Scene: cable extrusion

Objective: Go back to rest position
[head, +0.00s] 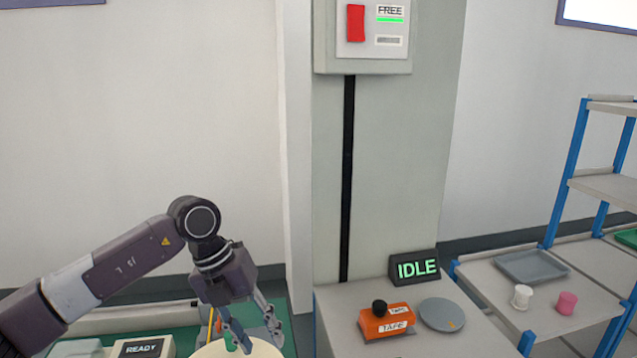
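My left arm comes in from the left, and its gripper (256,338) points down at the bottom of the head view. Its fingers are spread apart, with no object visible between their tips. Below them is a cream round object (258,351), cut off by the frame edge; I cannot tell whether the fingers touch it. A small green piece (231,343) shows beside the left finger, partly hidden. My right gripper is not in view.
A READY box (143,347) stands left of the gripper on a green surface. A blue-framed shelf (566,170) stands far right.

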